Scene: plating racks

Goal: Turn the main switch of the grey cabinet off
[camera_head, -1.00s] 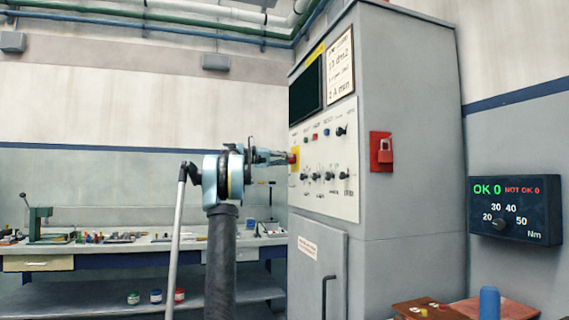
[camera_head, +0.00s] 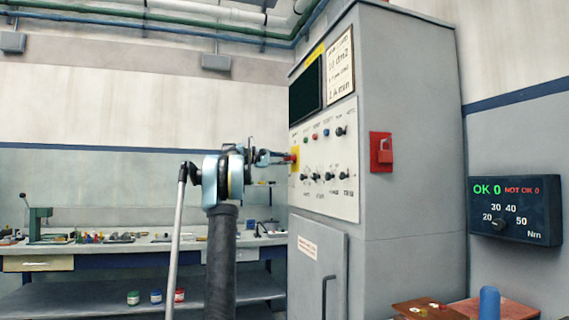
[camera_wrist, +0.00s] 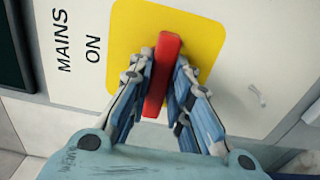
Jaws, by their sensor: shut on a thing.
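The grey cabinet (camera_head: 410,120) stands right of centre in the head view, with a pale control panel (camera_head: 345,200) on its front. The main switch is a red handle (camera_wrist: 163,75) on a yellow plate (camera_wrist: 205,35) in the wrist view, beside the words "MAINS" and "ON". The red handle lies nearly upright in that picture, leaning slightly. My gripper (camera_wrist: 160,90) has a finger on each side of the handle and is shut on it. In the head view my gripper (camera_head: 288,158) reaches the panel's left edge, partly hiding the switch.
Small knobs and lamps (camera_head: 326,132) sit on the panel right of the switch. A red padlock box (camera_head: 381,165) is on the cabinet's side. A workbench (camera_head: 100,250) with tools is at the left. A torque display (camera_head: 515,210) hangs at the right.

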